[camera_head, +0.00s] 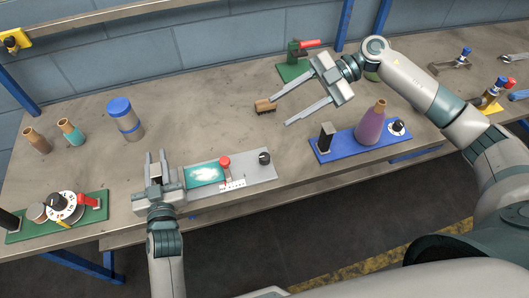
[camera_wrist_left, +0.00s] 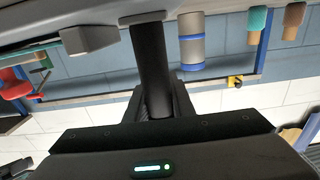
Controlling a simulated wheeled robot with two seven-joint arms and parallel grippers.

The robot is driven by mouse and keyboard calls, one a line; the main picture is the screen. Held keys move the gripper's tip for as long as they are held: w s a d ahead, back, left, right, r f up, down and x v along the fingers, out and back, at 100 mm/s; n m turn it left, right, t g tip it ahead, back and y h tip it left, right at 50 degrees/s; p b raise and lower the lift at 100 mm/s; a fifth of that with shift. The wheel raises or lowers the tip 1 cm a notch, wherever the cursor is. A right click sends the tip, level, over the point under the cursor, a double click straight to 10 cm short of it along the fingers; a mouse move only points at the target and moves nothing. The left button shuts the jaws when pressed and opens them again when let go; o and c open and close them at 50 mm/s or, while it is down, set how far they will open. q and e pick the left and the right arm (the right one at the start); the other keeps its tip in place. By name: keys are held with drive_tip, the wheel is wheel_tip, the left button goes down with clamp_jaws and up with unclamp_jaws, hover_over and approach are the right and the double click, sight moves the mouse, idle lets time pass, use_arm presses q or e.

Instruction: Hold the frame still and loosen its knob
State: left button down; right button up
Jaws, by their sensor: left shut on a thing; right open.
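A grey panel (camera_head: 245,166), which appears to be the frame, lies along the table's front edge with a teal picture, a red knob (camera_head: 225,162) and a black knob (camera_head: 264,158). I cannot tell which knob is meant. My left gripper (camera_head: 157,160) is at the panel's left end. It is shut on a black post (camera_wrist_left: 152,70), which shows upright between its fingers in the left wrist view. The post is largely hidden in the head view. My right gripper (camera_head: 280,110) is open and empty, behind and right of the panel, its fingers pointing left.
A small wooden block (camera_head: 265,106) lies by my right fingertips. A blue board (camera_head: 357,145) with a purple flask stands to the right, a green board (camera_head: 50,229) with a dial to the left. A blue-lidded jar (camera_head: 124,122) stands behind my left gripper. The middle tabletop is mostly clear.

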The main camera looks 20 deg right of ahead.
sight(265, 156)
drive_tip(key=a+f+n+t+h, duration=0.1)
drive_tip(key=a+f+n+h, duration=0.4)
drive_tip(key=n+h, duration=0.6)
drive_tip(key=shift+s+a+f+h, duration=0.2)
drive_tip(key=shift+a+h, duration=0.4)
drive_tip(key=shift+h, duration=0.4)
drive_tip(key=shift+f, duration=0.1)
wheel_tip(265, 156, down, 12)
drive_tip(key=shift+r, duration=0.1)
drive_tip(key=shift+c, duration=0.4)
drive_tip(key=c, duration=1)
